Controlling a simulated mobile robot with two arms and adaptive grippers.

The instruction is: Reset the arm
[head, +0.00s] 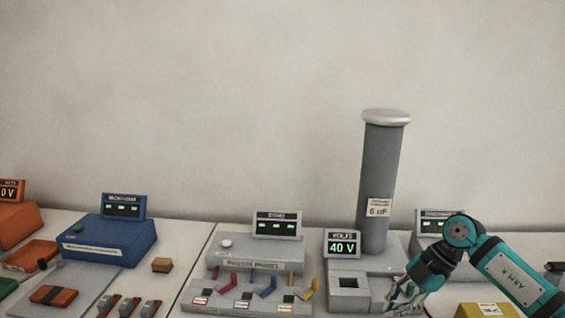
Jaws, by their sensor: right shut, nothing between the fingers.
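My right arm comes in from the lower right. Its right gripper (404,296) hangs low beside the grey box with a square opening (349,284), pointing down. It is shut with nothing held; the tips are small and close to the bottom edge of the picture. My left gripper is not in view.
A tall grey column (382,180) labelled 6 uF stands behind the right gripper. A 40 V display (342,245) is left of it. A grey station (250,298) has red, blue and yellow levers. A blue box (107,240) stands left, a yellow block (487,310) lower right.

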